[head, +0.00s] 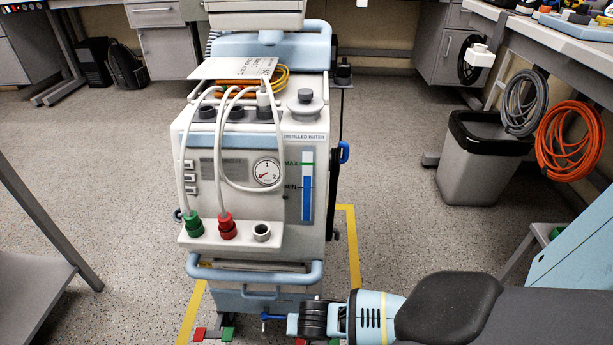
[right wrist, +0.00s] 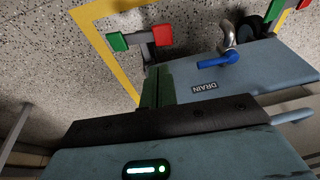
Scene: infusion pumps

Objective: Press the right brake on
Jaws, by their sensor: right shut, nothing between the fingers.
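The right brake is a pedal pair on a grey bar at the machine's foot. In the right wrist view, which is turned upside down, its green pad (right wrist: 118,41) is on the left and its red pad (right wrist: 162,35) on the right. My right gripper (right wrist: 157,84) is shut and empty, its dark fingers pointing toward the pedals, just short of the red pad in the picture. Contact cannot be told. In the head view my right wrist hides most of this brake; only slivers show at the bottom edge. My left gripper is out of view.
The white and blue machine (head: 255,215) stands inside yellow floor tape (head: 352,250). A blue drain valve (right wrist: 220,60) sits close beside the right brake. The other brake has a red pad (head: 198,333) and green pad (head: 228,333). A grey bin (head: 480,165) stands at the right.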

